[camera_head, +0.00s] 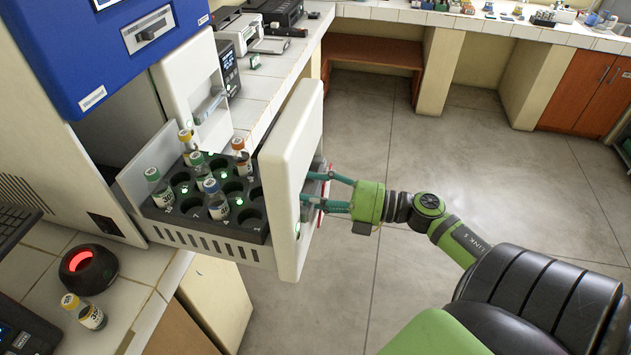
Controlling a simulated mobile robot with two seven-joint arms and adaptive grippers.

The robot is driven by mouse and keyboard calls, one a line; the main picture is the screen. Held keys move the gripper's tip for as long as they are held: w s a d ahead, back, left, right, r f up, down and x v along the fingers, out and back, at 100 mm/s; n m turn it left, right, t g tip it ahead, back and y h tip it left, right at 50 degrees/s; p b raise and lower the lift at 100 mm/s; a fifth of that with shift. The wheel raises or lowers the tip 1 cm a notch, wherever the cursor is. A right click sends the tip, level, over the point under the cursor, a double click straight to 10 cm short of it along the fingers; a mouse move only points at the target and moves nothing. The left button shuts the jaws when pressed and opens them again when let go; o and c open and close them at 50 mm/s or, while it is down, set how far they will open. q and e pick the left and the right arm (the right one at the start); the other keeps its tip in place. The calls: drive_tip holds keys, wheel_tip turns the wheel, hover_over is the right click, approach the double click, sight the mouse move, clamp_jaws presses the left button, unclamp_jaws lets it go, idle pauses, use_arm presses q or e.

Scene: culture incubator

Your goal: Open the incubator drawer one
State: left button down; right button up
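The incubator (110,45) stands at the left, with a blue upper front and a white body. One drawer (296,170) is pulled well out, its white front panel facing right. Inside it is a black rack (172,212) with round holes, holding several capped vials (217,200). My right gripper (312,190) reaches from the right to the outer face of the drawer front, at its handle. The fingertips are partly hidden by the panel edge, so I cannot tell whether they are closed on the handle. My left gripper is not in view.
A second white drawer front (196,88) with a handle is behind the open one. On the bench at lower left are a black device with a red-lit well (88,270) and a yellow-capped vial (84,311). The floor (480,180) at right is clear.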

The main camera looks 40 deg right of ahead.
drive_tip(key=v, duration=1.2)
idle(0.5)
drive_tip(key=w+d+f+m+t+h, duration=0.1)
drive_tip(key=d+f+m+h, duration=0.2)
drive_tip(key=f+m, duration=0.25)
drive_tip(key=w+d+f+m+t+h, duration=0.1)
drive_tip(key=d+f+m+t+h, duration=0.1)
drive_tip(key=f+m+h, duration=0.3)
drive_tip(key=s+f+m+g+h, duration=0.2)
drive_tip(key=f+m, duration=0.1)
drive_tip(key=f, duration=0.7)
drive_tip(key=s+f+m+g+h, duration=0.2)
drive_tip(key=f+m, duration=0.2)
drive_tip(key=f, duration=0.5)
drive_tip(key=s+a+f+m+g, duration=0.2)
drive_tip(key=s+a+f+g, duration=0.15)
drive_tip(key=f, duration=0.45)
drive_tip(key=s+a+f+m+g, duration=0.2)
drive_tip(key=s+a+f, duration=0.25)
drive_tip(key=f, duration=0.35)
drive_tip(key=s+a+f+m+g, duration=0.1)
drive_tip(key=s+a+f+g, duration=0.2)
drive_tip(key=s+a, duration=0.3)
drive_tip(key=s+a+f+g+y, duration=0.1)
drive_tip(key=s+a+f+g, duration=0.2)
drive_tip(key=s+a+f, duration=0.3)
drive_tip(key=s, duration=0.3)
drive_tip(key=shift+s+a+m+g+b, duration=0.3)
drive_tip(key=shift+a+m+g+b, duration=0.05)
drive_tip(key=shift+a+b, duration=0.05)
